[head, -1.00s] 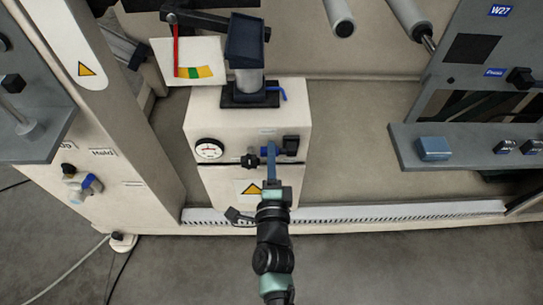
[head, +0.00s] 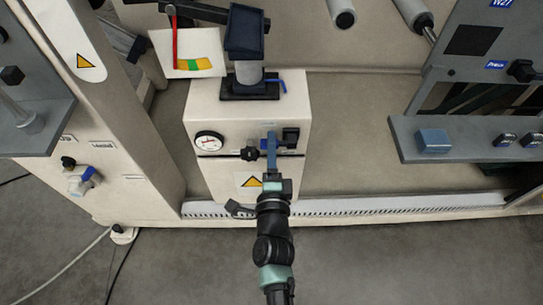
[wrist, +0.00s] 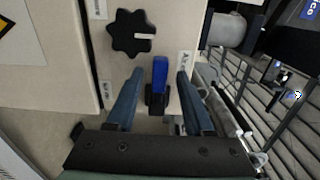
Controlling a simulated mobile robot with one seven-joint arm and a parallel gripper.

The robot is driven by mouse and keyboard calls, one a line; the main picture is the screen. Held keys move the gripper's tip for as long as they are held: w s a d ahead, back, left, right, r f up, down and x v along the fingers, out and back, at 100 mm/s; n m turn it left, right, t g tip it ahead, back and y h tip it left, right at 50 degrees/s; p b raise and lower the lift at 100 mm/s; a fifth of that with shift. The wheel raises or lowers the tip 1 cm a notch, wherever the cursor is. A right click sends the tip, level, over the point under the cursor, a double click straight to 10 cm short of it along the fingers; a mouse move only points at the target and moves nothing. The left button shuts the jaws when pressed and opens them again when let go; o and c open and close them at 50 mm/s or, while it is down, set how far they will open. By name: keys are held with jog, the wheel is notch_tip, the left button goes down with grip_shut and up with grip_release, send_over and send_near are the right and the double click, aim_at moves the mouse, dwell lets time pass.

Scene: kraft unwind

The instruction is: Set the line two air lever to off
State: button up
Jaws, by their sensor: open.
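A blue lever (wrist: 160,70) on a dark mount stands out from the cream box, between the two fingers of my gripper (wrist: 159,75) in the wrist view. The fingers are open on either side of it, with a gap showing on each side. A partly hidden label beside it cannot be read in full, so I cannot confirm which line it belongs to. In the head view my gripper (head: 271,148) is at the front of the cream box (head: 200,103) and mostly hides the lever.
Another blue lever (head: 284,86) is on top of the box. A blue-handled valve (head: 85,180) is on the left frame.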

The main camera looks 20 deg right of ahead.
jog(key=p+v, duration=0.2)
jog(key=v, duration=1.1)
jog(key=shift+w+r, duration=0.1)
jog(key=shift+w, duration=0.05)
jog(key=w+a+r+n+t+y, duration=0.2)
jog(key=w+r+n, duration=0.2)
jog(key=r, duration=0.7)
jog(key=w+a+r+n+t+y, duration=0.1)
jog(key=w+a+r+n+t, duration=0.2)
jog(key=r, duration=0.7)
jog(key=w+a+r+n+t+y, duration=0.15)
jog(key=w+r+n, duration=0.35)
jog(key=r, duration=0.6)
jog(key=s+a+r+n+t+p, duration=0.1)
jog(key=s+r+n, duration=0.25)
jog(key=r, duration=0.65)
jog(key=s+r+n+t, duration=0.1)
jog(key=s+r+n, duration=0.3)
jog(key=r, duration=0.6)
jog(key=s+a+r+n+t+p, duration=0.15)
jog(key=s+r, duration=0.35)
jog(key=r, duration=0.5)
notch_tip(320, 180, up, 28)
jog(key=p, duration=2.7)
jog(key=shift+w+d+p, duration=0.25)
jog(key=shift+p, duration=0.1)
jog(key=shift+s+f+n+y, duration=0.1)
jog(key=shift+f+n+y, duration=0.05)
jog(key=shift+n+y, duration=0.15)
